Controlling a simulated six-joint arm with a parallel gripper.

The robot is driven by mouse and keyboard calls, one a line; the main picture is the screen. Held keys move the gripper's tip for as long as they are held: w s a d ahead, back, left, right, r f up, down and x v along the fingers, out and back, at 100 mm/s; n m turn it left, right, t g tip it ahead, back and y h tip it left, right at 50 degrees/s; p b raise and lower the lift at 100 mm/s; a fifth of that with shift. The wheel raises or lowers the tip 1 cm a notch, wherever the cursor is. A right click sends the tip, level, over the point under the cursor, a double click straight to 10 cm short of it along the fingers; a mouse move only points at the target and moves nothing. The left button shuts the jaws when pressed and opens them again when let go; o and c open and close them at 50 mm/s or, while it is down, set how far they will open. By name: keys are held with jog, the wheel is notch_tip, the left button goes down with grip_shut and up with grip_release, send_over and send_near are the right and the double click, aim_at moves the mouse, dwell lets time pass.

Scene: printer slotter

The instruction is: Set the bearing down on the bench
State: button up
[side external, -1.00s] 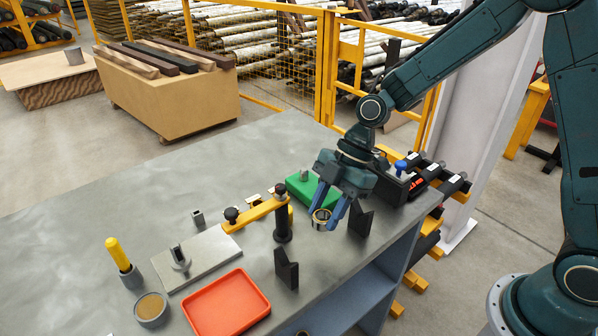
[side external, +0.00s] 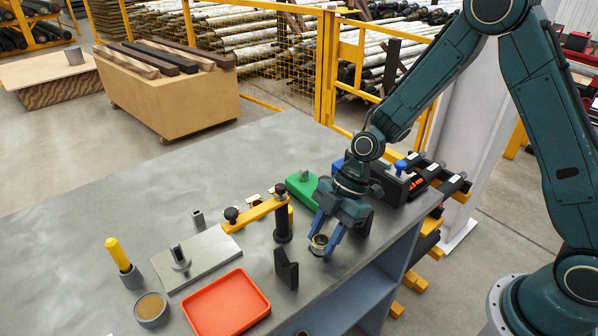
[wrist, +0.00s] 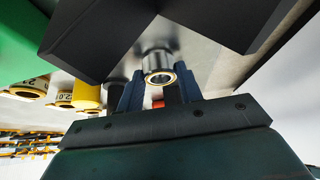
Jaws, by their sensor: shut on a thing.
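The bearing (side external: 320,241) is a short metal ring with a brass-coloured inner rim. My gripper (side external: 325,243) is shut on it, with a blue finger on each side, near the front right edge of the bench (side external: 249,169). In the wrist view the bearing (wrist: 158,68) sits between the two fingers (wrist: 160,90). I cannot tell whether its underside touches the bench.
A dark upright bracket (side external: 286,268) stands in front and to the left of my gripper. A black post with a yellow arm (side external: 260,213) stands to the left. A green block (side external: 301,188) is behind. An orange tray (side external: 226,304) lies at front left.

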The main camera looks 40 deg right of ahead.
jog(key=shift+f, duration=0.2)
jog(key=o, duration=1)
jog(key=v, duration=1.2)
jog(key=shift+r, duration=0.2)
